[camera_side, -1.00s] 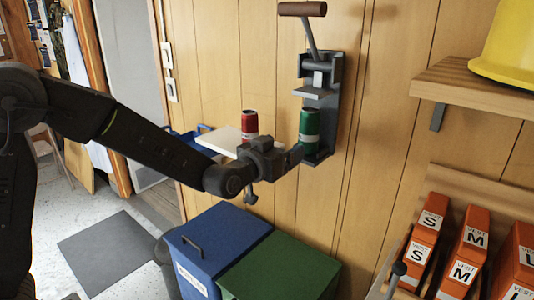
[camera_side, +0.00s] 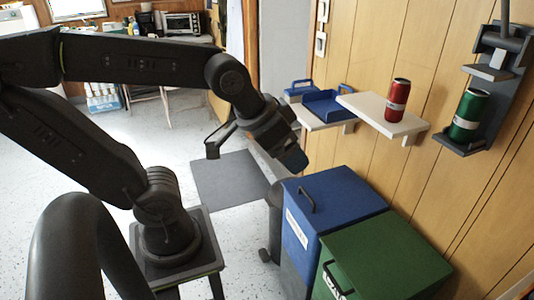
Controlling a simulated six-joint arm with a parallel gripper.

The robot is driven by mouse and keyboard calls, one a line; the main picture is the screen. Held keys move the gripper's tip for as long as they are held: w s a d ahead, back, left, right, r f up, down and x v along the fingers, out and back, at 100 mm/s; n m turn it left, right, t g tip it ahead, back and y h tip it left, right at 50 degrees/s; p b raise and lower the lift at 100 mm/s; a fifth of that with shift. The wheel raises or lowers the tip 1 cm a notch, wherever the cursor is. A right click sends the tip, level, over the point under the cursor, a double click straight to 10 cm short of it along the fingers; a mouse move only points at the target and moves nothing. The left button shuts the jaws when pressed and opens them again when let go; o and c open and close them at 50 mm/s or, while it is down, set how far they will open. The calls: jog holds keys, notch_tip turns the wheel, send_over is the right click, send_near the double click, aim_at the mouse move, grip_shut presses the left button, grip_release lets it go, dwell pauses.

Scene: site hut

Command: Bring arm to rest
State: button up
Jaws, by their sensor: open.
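My gripper (camera_side: 254,156) hangs in open air left of the wall shelf, with its jaws apart and nothing between them. It points down toward the floor in front of the blue bin. A green can (camera_side: 468,114) stands upright on the lower plate of the wall-mounted can crusher (camera_side: 498,72), at the right. A red can (camera_side: 397,95) stands upright on the white wall shelf (camera_side: 365,110). Both cans are well apart from my gripper.
A blue lidded bin (camera_side: 340,195) and a green lidded bin (camera_side: 395,250) stand below the shelf. Blue trays (camera_side: 330,106) sit left of the red can. A grey mat (camera_side: 225,180) lies on the floor. The floor at the left is mostly clear.

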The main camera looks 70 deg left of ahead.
jog(key=s, duration=0.2)
jog(key=s+f+g, duration=0.1)
jog(key=shift+s+a, duration=0.2)
jog(key=shift+a, duration=0.15)
